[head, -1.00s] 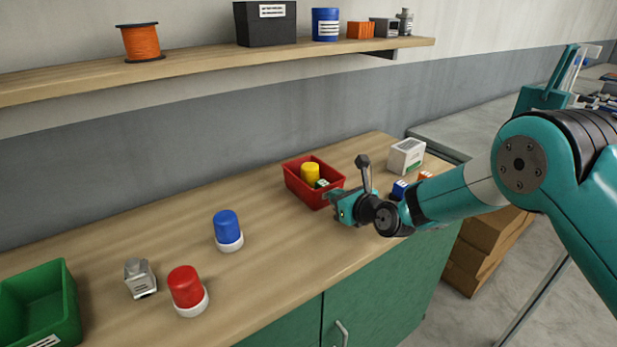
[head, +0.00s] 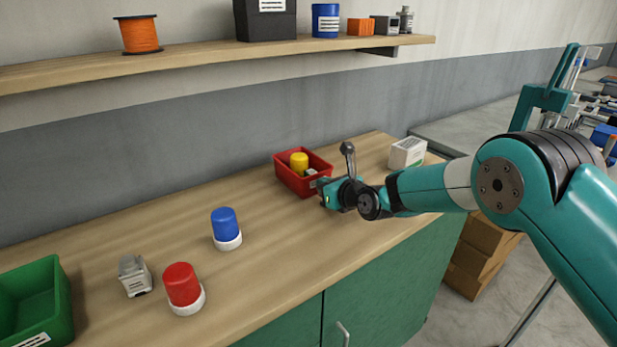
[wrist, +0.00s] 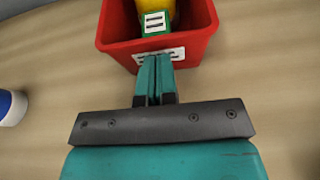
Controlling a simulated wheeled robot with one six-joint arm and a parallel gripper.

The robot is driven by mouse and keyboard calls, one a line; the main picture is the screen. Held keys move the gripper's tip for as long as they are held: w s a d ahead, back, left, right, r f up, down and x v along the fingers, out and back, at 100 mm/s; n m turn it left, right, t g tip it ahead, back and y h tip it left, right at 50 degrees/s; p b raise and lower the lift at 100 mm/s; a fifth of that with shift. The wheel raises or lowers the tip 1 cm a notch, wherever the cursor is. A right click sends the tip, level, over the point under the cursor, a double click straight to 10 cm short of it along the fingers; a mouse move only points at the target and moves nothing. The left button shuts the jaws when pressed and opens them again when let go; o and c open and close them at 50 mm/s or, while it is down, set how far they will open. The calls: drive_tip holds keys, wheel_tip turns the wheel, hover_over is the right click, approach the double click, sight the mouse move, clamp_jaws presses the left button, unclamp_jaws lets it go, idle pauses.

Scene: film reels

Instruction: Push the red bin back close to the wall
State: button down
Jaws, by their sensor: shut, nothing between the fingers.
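The red bin (head: 290,183) stands on the wooden counter, apart from the grey wall (head: 180,150) behind it. It holds a yellow cylinder (head: 299,161) and a small green and white item, clearer in the wrist view (wrist: 156,24). My gripper (head: 318,184) is at the bin's near right side. In the wrist view its fingers (wrist: 155,62) are shut, empty, and their tips meet the bin's labelled front wall (wrist: 190,50). Whether they press on it or only overlap it in the picture is hard to tell.
A white box (head: 407,153) stands right of the bin. A blue-capped (head: 226,226) and a red-capped (head: 184,288) object, a grey item (head: 134,276) and a green bin (head: 35,300) stand to the left. A shelf (head: 200,58) runs above. Counter behind the bin looks clear.

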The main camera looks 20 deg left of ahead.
sight(319, 173)
drive_tip(key=shift+w+a+f+b, duration=0.1)
drive_tip(key=shift+w+a+b, duration=0.7)
drive_tip(key=shift+a+b, duration=0.2)
drive_tip(key=shift+w+a+b, duration=0.8)
drive_tip(key=shift+a+b, duration=0.05)
drive_tip(key=shift+a, duration=0.2)
drive_tip(key=shift+s+d+r+p, duration=0.15)
drive_tip(key=shift+d+r+p, duration=0.1)
drive_tip(key=shift+r+p, duration=0.2)
drive_tip(key=s+d+r+p, duration=0.1)
drive_tip(key=p, duration=0.1)
drive_tip(key=s+d+r+p, duration=0.1)
drive_tip(key=d, duration=0.1)
drive_tip(key=shift+s+r+p, duration=0.1)
drive_tip(key=shift+p, duration=0.25)
drive_tip(key=shift+s+d, duration=0.3)
